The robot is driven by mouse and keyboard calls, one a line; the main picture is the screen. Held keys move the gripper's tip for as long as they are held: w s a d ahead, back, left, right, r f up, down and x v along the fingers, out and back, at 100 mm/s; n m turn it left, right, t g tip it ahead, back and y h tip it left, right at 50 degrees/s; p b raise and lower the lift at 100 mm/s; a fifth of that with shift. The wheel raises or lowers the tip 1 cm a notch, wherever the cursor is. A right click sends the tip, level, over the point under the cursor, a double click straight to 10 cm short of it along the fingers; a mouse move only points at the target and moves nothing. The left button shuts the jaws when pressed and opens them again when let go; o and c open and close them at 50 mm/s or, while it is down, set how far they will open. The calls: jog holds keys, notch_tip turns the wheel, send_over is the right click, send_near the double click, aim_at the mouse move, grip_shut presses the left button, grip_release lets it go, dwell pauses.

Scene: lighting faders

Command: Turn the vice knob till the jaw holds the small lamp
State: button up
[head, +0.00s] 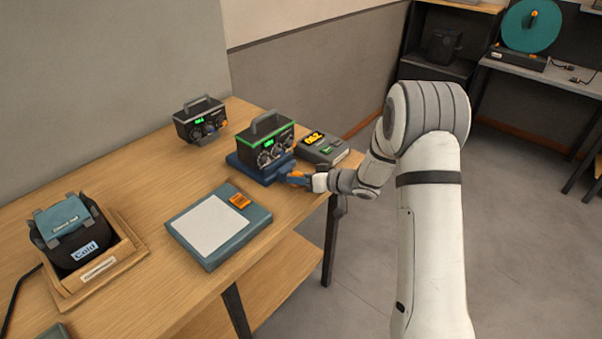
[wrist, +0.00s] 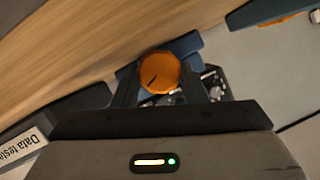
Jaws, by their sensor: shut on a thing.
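The orange round vice knob (wrist: 160,72), with a dark pointer line, sits between the fingers of my gripper (wrist: 165,84) in the wrist view. My gripper is shut on it. In the head view my gripper (head: 298,179) is at the right end of the blue vice (head: 247,171), near the table's right edge. Blue vice parts also show behind the knob in the wrist view (wrist: 187,43). A black box with green edges and dials (head: 267,141) stands at the vice. I cannot make out the small lamp or the jaw's contact with it.
A second black box (head: 200,119) stands farther back. A grey-teal device with a yellow display (head: 325,148) is close right of the vice. A flat teal-edged panel (head: 218,228) lies in front. A wooden tray (head: 127,247) holds a dark bag (head: 74,236) at left.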

jog(key=o, duration=1)
jog(key=shift+d, duration=0.1)
jog(key=v, duration=0.7)
jog(key=shift+s+d+r, duration=0.1)
jog(key=shift+s+d, duration=0.1)
jog(key=shift+d, duration=0.1)
jog(key=shift+c, duration=0.2)
